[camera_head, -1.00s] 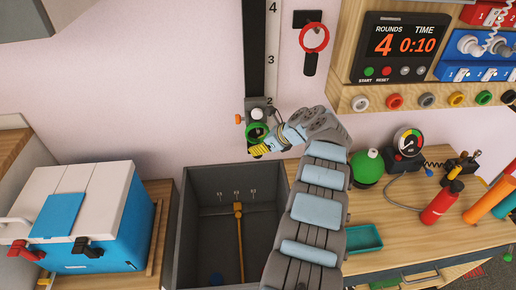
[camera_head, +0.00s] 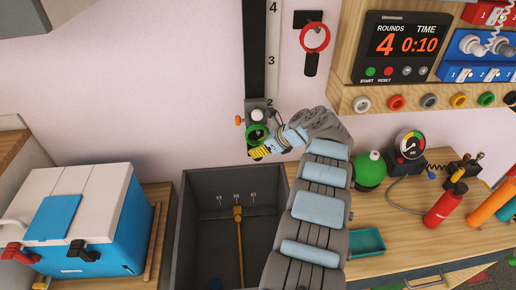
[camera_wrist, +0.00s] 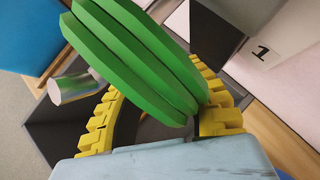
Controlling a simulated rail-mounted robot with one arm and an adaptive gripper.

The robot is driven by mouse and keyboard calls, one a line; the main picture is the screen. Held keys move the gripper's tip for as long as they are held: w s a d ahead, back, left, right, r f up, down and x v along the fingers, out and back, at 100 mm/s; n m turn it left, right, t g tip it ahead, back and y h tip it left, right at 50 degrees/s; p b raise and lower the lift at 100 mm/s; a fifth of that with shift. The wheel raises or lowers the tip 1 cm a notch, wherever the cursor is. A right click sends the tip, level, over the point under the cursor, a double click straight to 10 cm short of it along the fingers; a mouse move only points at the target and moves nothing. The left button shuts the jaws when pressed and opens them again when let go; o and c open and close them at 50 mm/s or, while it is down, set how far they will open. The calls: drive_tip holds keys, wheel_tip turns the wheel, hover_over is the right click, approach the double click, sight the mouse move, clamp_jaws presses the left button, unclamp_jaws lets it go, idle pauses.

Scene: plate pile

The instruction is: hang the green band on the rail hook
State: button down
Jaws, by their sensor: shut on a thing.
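The green band (camera_head: 249,132) is at the lower part of the dark vertical rail (camera_head: 257,55), near the mark 2. My gripper (camera_head: 261,152) has yellow fingers and is shut on the band. In the wrist view the band (camera_wrist: 135,55) shows as several thick green strands between the yellow fingers (camera_wrist: 160,125). A fitting with a white ball (camera_head: 257,115) and an orange knob (camera_head: 239,120) sits on the rail just above the band. A grey metal cylinder (camera_wrist: 75,87) lies left of the band in the wrist view. I cannot tell whether the band is around the hook.
A dark open bin (camera_head: 190,190) stands below the rail. A blue and white cooler (camera_head: 120,225) is at left. A red ring (camera_head: 327,38) hangs on a wall holder right of the rail. A green ball (camera_head: 368,168) and a gauge (camera_head: 410,143) are on the bench at right.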

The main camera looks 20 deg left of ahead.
drive_tip(key=c, duration=0.7)
unclamp_jaws()
drive_tip(key=shift+c, duration=0.2)
drive_tip(key=v, duration=1.2)
